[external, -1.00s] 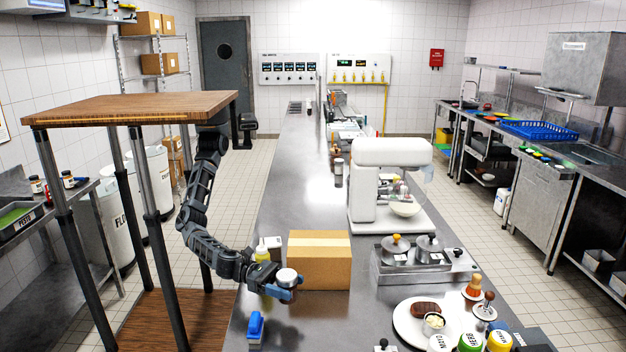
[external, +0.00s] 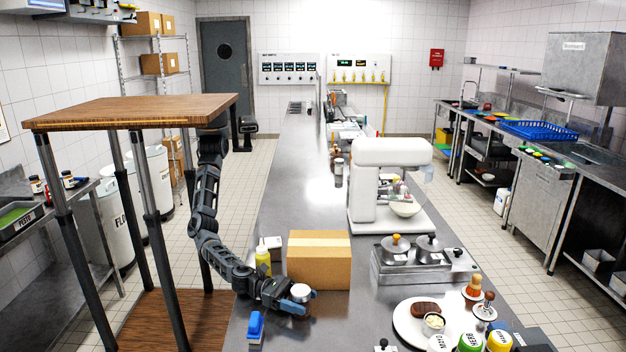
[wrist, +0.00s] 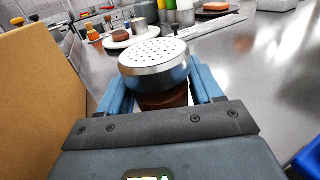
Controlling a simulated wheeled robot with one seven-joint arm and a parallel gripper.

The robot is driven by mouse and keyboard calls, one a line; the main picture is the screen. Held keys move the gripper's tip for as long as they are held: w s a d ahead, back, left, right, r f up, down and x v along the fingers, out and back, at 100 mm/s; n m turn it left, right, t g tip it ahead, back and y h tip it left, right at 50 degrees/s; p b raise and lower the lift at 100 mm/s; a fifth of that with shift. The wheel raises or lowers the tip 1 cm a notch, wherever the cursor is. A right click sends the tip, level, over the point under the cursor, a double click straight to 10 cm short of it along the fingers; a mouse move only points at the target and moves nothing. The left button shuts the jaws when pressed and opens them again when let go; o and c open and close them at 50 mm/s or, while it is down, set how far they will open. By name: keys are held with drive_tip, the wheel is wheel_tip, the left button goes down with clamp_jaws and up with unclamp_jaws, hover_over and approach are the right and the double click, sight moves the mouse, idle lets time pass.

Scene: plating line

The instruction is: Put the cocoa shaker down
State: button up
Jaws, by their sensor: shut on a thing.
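The cocoa shaker (wrist: 155,58) has a perforated silver lid and a brown lower body in the wrist view. My gripper (wrist: 158,92) is shut on it, with a blue finger on each side. In the external view the shaker's pale lid (external: 300,290) shows between the fingers of my gripper (external: 299,300), low over the steel counter (external: 330,325) in front of the cardboard box. The shaker looks upright or nearly so. I cannot tell whether its base touches the counter, since the fingers hide it.
A cardboard box (external: 319,265) stands just behind my gripper. A yellow bottle (external: 262,258) and a blue-topped item (external: 255,326) are to the left. A plate (external: 408,318) with a brown patty and a small cup lies to the right. Bare counter lies between.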

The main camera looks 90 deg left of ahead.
drive_tip(key=o, duration=1.2)
drive_tip(key=shift+f, duration=0.1)
drive_tip(key=shift+r, duration=0.2)
drive_tip(key=p+v, duration=0.1)
drive_tip(key=v, duration=0.4)
drive_tip(key=shift+d+p, duration=0.15)
drive_tip(key=shift+p, duration=0.2)
wheel_tip(320, 180, up, 7)
drive_tip(key=shift+f+p, duration=0.1)
drive_tip(key=shift+p, duration=0.7)
